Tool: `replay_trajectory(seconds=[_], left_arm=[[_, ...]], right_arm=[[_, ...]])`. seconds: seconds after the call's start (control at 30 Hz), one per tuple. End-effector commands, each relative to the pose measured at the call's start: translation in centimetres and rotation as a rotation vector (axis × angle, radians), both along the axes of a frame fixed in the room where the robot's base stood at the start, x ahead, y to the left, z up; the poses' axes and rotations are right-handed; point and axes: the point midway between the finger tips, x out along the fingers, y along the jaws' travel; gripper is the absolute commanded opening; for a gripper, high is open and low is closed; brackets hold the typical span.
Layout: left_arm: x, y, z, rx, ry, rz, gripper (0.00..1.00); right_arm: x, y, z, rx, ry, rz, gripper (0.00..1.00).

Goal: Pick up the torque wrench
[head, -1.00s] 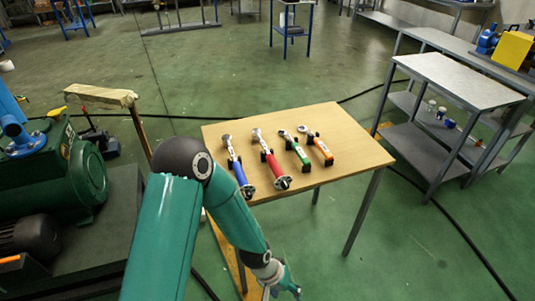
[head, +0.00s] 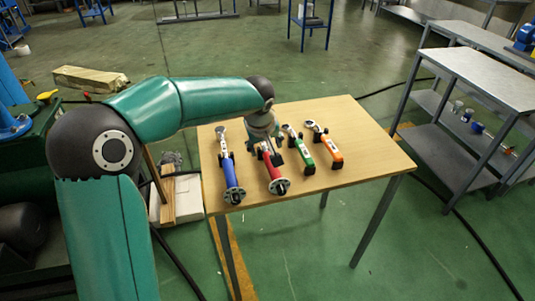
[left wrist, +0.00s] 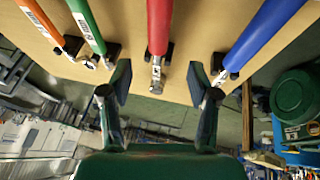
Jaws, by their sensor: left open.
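Several wrench-like tools lie side by side on the wooden table (head: 340,180), with blue (head: 231,175), red (head: 274,174), green (head: 304,154) and orange (head: 331,149) handles. I cannot tell which one the task means. My left gripper (head: 270,146) is over the red one and hides its far end in the head view. In the left wrist view, my left gripper (left wrist: 159,77) is open and empty. The metal head of the red tool (left wrist: 157,28) lies in line with the gap between its fingers. The blue tool (left wrist: 256,40) is to the right there, green (left wrist: 88,25) and orange (left wrist: 42,20) to the left.
A grey metal shelf table (head: 478,80) stands to the right of the wooden table. Green machinery is at the left. A wooden block (head: 90,79) lies at the back left. The table's right part is clear.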

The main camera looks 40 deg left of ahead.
Motion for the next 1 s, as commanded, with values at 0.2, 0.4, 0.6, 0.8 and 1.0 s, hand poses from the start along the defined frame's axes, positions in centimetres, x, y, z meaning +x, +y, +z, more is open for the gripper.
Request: replay_trajectory(seconds=[0.2,0.4,0.6,0.8,1.0], left_arm=[[1.5,0.6,-3.7,-0.001,0.002,-0.001,0.61],[2.1,0.8,-4.7,0.0,0.001,-0.004,0.61],[3.2,1.0,-6.7,-0.001,0.004,-0.006,0.61],[4.2,1.4,-8.9,-0.001,0.001,-0.006,0.61],[4.5,1.5,-9.2,0.0,-0.001,-0.007,0.61]], right_arm=[[0.0,0.0,-0.1,0.0,0.0,0.0,0.5],[0.0,0.0,-0.1,0.0,0.0,0.0,0.5],[0.0,0.0,0.2,0.0,0.0,0.0,0.5],[0.0,0.0,0.3,0.0,0.0,0.0,0.5],[0.0,0.0,0.3,0.0,0.0,0.0,0.5]])
